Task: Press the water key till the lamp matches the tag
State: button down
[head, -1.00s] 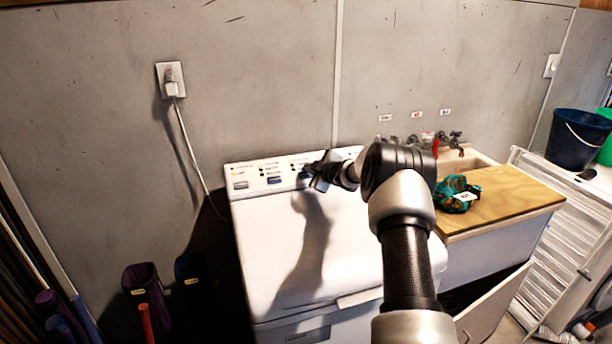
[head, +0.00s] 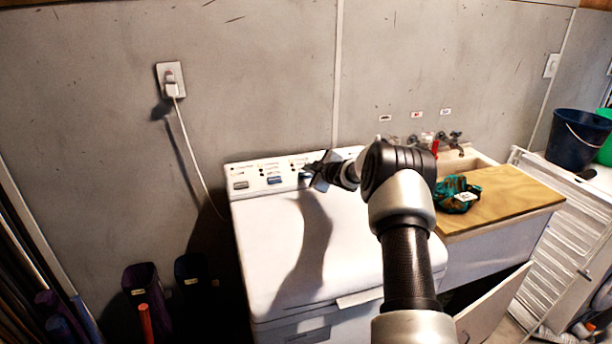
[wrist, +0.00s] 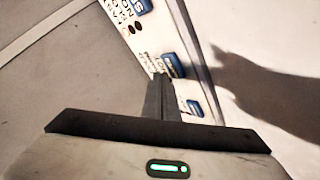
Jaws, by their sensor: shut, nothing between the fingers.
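The white washer (head: 300,240) stands against the wall, with a sloped control panel (head: 250,174) along its back edge. The panel carries a grey key (head: 240,185) at left and a blue key (head: 275,181) to its right, with small lamps and print above. My gripper (head: 314,178) is shut and empty at the panel's right part, by another blue key. In the wrist view its fingertips (wrist: 160,80) are close beside a blue key (wrist: 174,65); I cannot tell whether they touch. A teal bundle (head: 452,190) with a white tag (head: 466,197) lies on a wooden board. The tag's marking and lamp states are unreadable.
The wooden board (head: 510,200) covers part of the sink to the right, with taps (head: 452,138) behind. A plugged cord (head: 185,135) hangs at left. A blue bucket (head: 577,140) stands at far right. The washer lid is clear.

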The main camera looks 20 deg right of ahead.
jog(key=shift+f, duration=0.15)
dwell(0.5)
jog(key=shift+w+f, duration=0.15)
jog(key=shift+f, duration=0.1)
jog(key=shift+w+f, duration=0.15)
jog(key=shift+f, duration=0.55)
dwell(1.1)
jog(key=shift+s+r, duration=0.35)
jog(key=shift+r, duration=0.45)
jog(key=shift+s+r+p, duration=0.3)
jog(key=shift+r+p, duration=0.1)
jog(key=shift+r, duration=0.4)
jog(key=shift+s+r+p, duration=0.35)
jog(key=shift+r+p, duration=0.1)
jog(key=shift+r, duration=0.35)
jog(key=shift+s+r+p, duration=0.3)
jog(key=shift+r+p, duration=0.1)
jog(key=shift+r, duration=0.4)
